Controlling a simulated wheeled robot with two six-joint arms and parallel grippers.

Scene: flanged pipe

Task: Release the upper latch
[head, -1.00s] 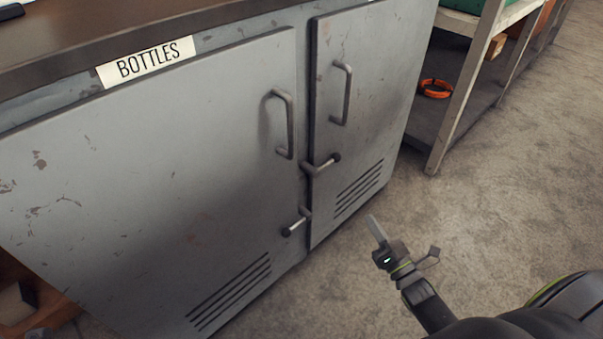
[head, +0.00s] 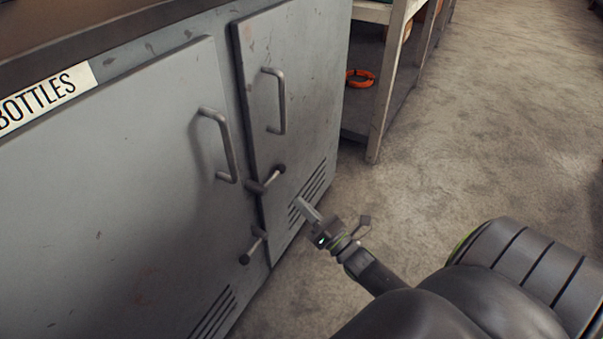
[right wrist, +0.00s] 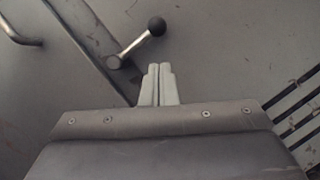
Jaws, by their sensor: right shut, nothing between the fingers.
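The upper latch (head: 266,179) sits at the seam between the two grey cabinet doors. Its lever points right and a little up, ending in a dark ball knob. It also shows in the right wrist view (right wrist: 134,46), just beyond the fingertips. A lower latch (head: 253,245) is below it on the same seam, its knob pointing down-left. My right gripper (head: 303,205) is shut and empty, below and to the right of the upper latch's knob. In the right wrist view its fingers (right wrist: 157,70) are together and apart from the lever. My left gripper is not in view.
The left door (head: 110,180) and right door (head: 300,70) are closed, each with a bar handle. A vent (head: 312,186) is low on the right door. A shelf rack with an orange ring (head: 361,77) stands to the right. The floor (head: 480,130) is clear.

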